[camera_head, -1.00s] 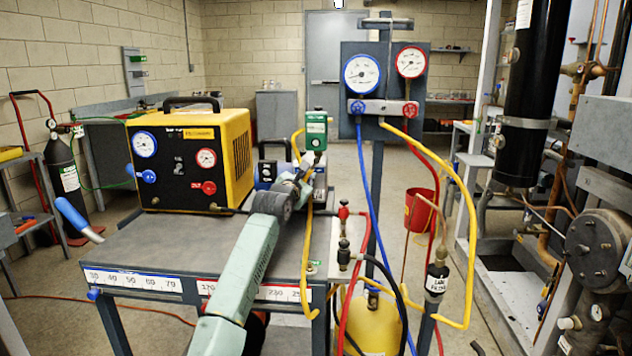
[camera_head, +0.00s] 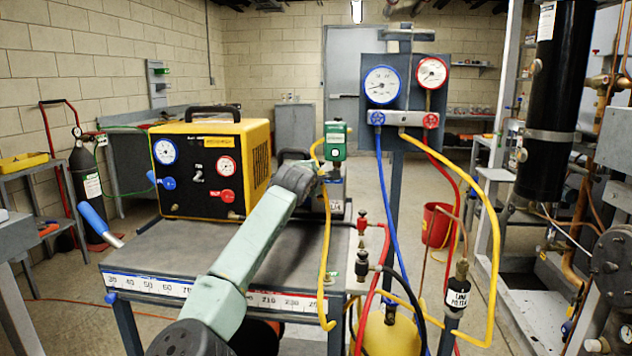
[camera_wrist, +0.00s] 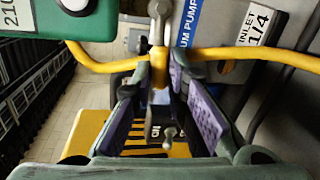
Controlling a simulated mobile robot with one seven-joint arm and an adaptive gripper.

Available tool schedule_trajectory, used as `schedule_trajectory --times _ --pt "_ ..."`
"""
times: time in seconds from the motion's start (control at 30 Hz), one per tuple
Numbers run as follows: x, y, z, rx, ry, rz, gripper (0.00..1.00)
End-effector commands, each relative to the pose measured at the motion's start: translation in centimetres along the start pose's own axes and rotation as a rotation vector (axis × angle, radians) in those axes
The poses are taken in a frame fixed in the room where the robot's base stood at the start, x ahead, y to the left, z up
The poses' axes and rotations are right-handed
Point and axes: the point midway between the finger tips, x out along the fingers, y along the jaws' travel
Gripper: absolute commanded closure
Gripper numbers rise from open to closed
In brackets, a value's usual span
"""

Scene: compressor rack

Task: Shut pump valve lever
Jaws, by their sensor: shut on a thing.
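The vacuum pump shows in the wrist view with a blue label (camera_wrist: 201,22) and an "INLET 1/4" tag. A grey metal valve lever (camera_wrist: 158,28) with a rounded end stands at top centre, by the yellow hose at the inlet. My gripper (camera_wrist: 163,78), with purple pads, is closed in on the lever from both sides; the exact contact is partly hidden between the fingers. In the head view the pump (camera_head: 336,206) sits on the cart behind my arm, which hides my gripper and the lever.
A yellow hose (camera_wrist: 250,52) crosses close to my fingertips. A green gauge box (camera_head: 335,137) stands above the pump. A yellow-black machine (camera_head: 212,165) is to the left on the cart (camera_head: 140,255). The gauge manifold (camera_head: 403,117) and its hoses hang to the right.

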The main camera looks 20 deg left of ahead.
Motion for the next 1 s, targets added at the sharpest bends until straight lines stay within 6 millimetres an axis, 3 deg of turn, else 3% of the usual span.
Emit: schedule_trajectory --times 0.3,0.9,0.93,1.0 --pt "-0.19 0.94 0.10 0.146 0.030 0.000 1.00" --pt "-0.22 1.19 0.19 0.183 0.036 0.000 1.00" --pt "-0.23 1.20 0.19 0.183 0.036 0.000 0.86" --pt "-0.23 1.20 0.19 0.183 0.036 0.000 0.81"
